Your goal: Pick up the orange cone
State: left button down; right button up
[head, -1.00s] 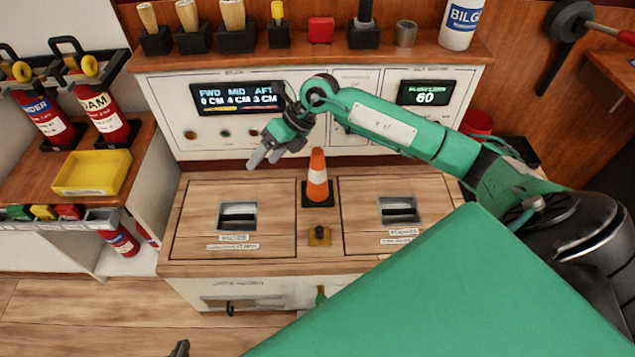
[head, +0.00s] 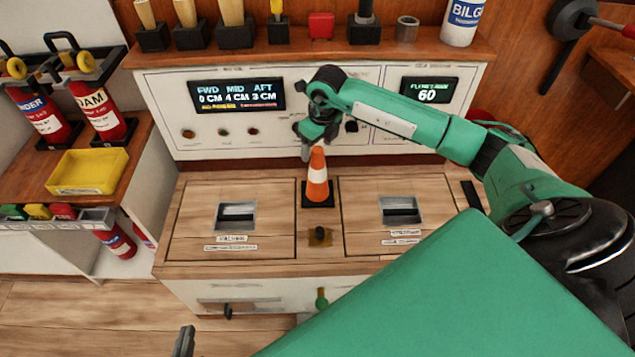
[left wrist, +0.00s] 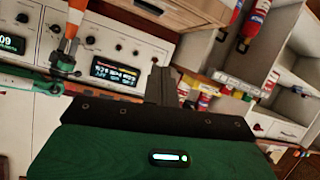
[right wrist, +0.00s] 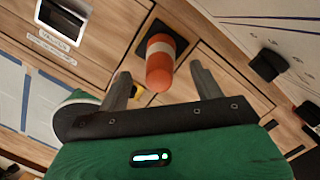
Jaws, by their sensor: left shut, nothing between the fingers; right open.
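The orange cone (head: 317,180) with a white band stands upright on its black base, on the wooden counter between two hatches. My right gripper (head: 306,155) is just above and behind the cone's tip in the head view, pointing down. In the right wrist view the open fingers (right wrist: 160,85) point toward the cone (right wrist: 160,60), whose tip lies between and just beyond them; nothing is held. My left gripper (head: 184,340) shows only at the bottom edge of the head view, low and away from the counter. In the left wrist view its fingers (left wrist: 162,85) are together and empty.
A panel with displays (head: 238,95) rises behind the counter, under a shelf with brushes and a red block (head: 321,27). A yellow tray (head: 88,172) and extinguishers (head: 100,108) stand at left. The hatch tops beside the cone are clear.

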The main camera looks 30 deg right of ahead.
aim_at(317, 159)
jog(key=shift+f, duration=0.5)
notch_tip(317, 159, down, 4)
jog(key=shift+s+a+r+b, duration=0.1)
jog(key=shift+r+b, duration=0.1)
jog(key=shift+b, duration=0.3)
jog(key=shift+f, duration=0.4)
jog(key=c, duration=1.4)
pick_arm(q)
jog(key=shift+w+d+r+t+h, duration=0.2)
jog(key=shift+d+r+t, duration=0.05)
jog(key=shift+r+t, duration=0.2)
jog(key=shift+w+d+r+t+h, duration=0.2)
jog(key=shift+r+t, duration=0.15)
jog(key=shift+t, duration=0.1)
pick_arm(e)
grip_shut()
jog(key=shift+r, duration=0.15)
